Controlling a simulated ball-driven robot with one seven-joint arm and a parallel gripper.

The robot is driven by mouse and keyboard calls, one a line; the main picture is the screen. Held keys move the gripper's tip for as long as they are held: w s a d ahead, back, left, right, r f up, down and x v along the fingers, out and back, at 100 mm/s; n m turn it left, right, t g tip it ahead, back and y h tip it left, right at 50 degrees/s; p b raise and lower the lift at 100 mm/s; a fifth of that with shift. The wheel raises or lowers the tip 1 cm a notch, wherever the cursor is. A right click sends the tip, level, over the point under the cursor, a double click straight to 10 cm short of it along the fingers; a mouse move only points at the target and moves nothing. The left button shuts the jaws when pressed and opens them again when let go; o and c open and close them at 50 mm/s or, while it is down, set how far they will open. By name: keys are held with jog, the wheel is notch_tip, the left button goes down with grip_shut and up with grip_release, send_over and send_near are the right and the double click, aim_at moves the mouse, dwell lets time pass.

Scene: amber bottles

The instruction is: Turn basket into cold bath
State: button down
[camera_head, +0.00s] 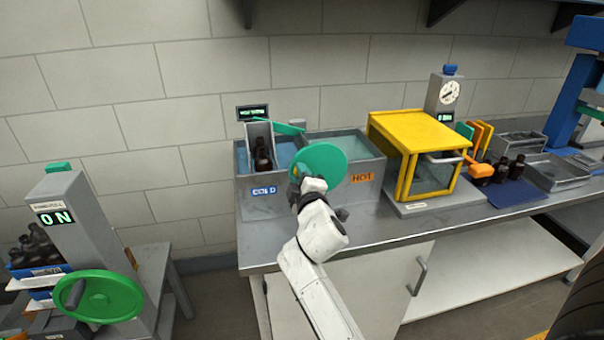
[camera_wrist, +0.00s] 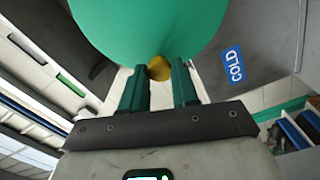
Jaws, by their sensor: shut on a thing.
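A two-part bath stands on the bench, with a blue COLD label (camera_head: 264,190) on the left and an orange HOT label (camera_head: 362,177) on the right. A grey basket (camera_head: 258,132) with dark bottles (camera_head: 263,158) is over the cold bath (camera_head: 285,154); how deep it sits is unclear. A green disc (camera_head: 320,163) stands in front of the bath and fills the top of the wrist view (camera_wrist: 150,28). My gripper (camera_wrist: 159,78) is shut on a yellow knob (camera_wrist: 159,68) at the disc's edge. In the head view the disc partly hides the bath front.
A yellow-framed cabinet (camera_head: 415,122) stands right of the hot bath (camera_head: 340,145). Dark bottles (camera_head: 508,168) and metal trays (camera_head: 556,172) are farther right. A machine with a green handwheel (camera_head: 97,297) stands at lower left. A wall is close behind the bench.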

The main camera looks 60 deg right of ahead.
jog(key=shift+w+a+f+n, duration=0.1)
jog(key=shift+f+n, duration=0.7)
jog(key=shift+n, duration=0.45)
jog(key=shift+w+a+f+n, duration=0.1)
jog(key=shift+f+n, duration=0.7)
jog(key=shift+n, duration=0.45)
jog(key=shift+f+n, duration=0.1)
jog(key=shift+n, duration=0.2)
jog(key=c, duration=0.9)
grip_release()
jog(key=shift+o, duration=0.2)
jog(key=shift+s, duration=0.1)
jog(key=b+v, duration=0.2)
jog(key=v, duration=0.8)
jog(key=shift+s+a, duration=0.2)
jog(key=shift+s, duration=0.05)
